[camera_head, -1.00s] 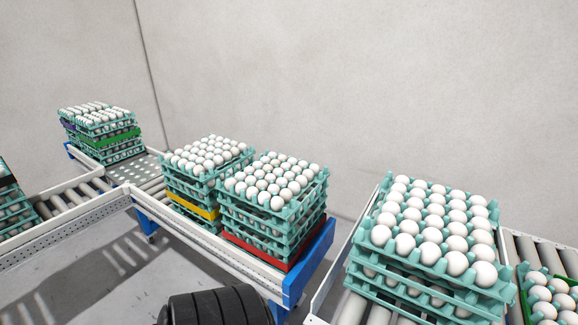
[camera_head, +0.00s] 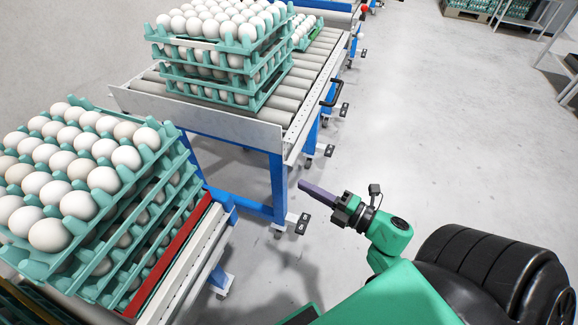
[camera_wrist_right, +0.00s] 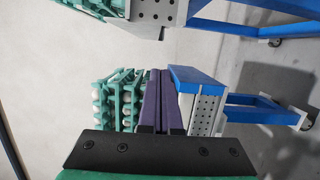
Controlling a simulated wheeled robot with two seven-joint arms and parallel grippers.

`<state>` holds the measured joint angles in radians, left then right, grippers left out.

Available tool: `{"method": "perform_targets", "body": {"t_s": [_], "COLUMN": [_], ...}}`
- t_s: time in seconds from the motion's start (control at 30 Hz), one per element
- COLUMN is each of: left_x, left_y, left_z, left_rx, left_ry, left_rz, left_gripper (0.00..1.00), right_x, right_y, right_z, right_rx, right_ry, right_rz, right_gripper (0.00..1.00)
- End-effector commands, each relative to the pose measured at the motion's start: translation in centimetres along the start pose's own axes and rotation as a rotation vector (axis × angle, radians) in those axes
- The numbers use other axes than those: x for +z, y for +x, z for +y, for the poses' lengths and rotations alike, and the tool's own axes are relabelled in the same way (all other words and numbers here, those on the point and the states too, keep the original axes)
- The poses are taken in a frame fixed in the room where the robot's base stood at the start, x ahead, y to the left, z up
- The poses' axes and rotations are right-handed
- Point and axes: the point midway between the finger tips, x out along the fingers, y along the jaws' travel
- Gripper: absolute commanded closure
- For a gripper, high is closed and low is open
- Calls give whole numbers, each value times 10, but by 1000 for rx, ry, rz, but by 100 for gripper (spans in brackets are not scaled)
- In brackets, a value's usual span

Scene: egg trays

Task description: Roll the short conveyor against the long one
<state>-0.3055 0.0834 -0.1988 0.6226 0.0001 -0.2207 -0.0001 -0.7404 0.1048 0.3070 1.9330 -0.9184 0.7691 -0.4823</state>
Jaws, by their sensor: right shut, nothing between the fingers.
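The wheeled conveyor (camera_head: 283,140), which I take as the short one, has grey rollers, blue legs, casters and a black handle (camera_head: 331,92). It carries a teal egg-tray stack. A gap shows between the two facing ends. My right gripper (camera_head: 303,186) is shut and empty, low beside the wheeled conveyor's near leg, apart from the handle. Its purple fingers (camera_wrist_right: 160,100) show together in the right wrist view. My left gripper is not in view.
A tall egg stack (camera_head: 150,215) stands on the lower-left conveyor's end. Caster pedals (camera_head: 302,223) stick out low at the wheeled conveyor's legs. The grey floor (camera_head: 440,120) to the right is clear. Racks (camera_head: 525,15) stand far right. A wall runs along the left.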

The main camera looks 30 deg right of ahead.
Motion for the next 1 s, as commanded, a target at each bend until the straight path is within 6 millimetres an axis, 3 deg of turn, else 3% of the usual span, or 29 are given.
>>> {"method": "perform_targets", "body": {"t_s": [0.3,0.53,1.0], "left_x": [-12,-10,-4], "left_y": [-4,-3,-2], "left_z": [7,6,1], "left_rx": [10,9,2], "left_ry": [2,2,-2], "left_rz": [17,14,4], "left_gripper": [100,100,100], "right_x": [6,37,42], "right_y": [68,73,74], "right_z": [1,-1,-1], "right_rx": [2,-2,-1], "right_ry": [0,4,5], "right_rz": [-2,-3,-3], "right_gripper": [100,100,100]}}
